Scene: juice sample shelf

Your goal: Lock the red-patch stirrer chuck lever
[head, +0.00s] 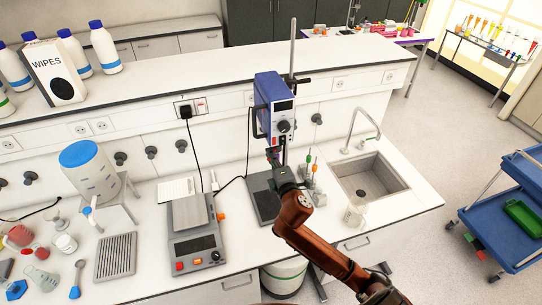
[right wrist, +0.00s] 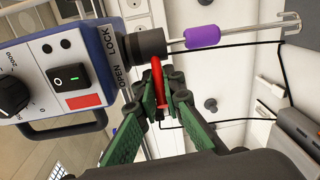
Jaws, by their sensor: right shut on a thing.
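The blue overhead stirrer (head: 273,105) is on an upright rod at the bench's middle. In the right wrist view its panel shows a red patch (right wrist: 84,101), a lit green switch and the words LOCK and OPEN beside the dark chuck (right wrist: 150,43). The red lever (right wrist: 157,70) sticks out from the chuck on the side nearer the word OPEN. My right gripper (right wrist: 160,108) is shut on the lever, its green fingers on either side of it. In the head view the right gripper (head: 273,157) is just below the stirrer, partly hidden by my arm. My left gripper is not in view.
A purple piece (right wrist: 202,37) sits on the shaft beyond the chuck. A rack with coloured tools (head: 310,170) and the sink (head: 370,177) are on the right.

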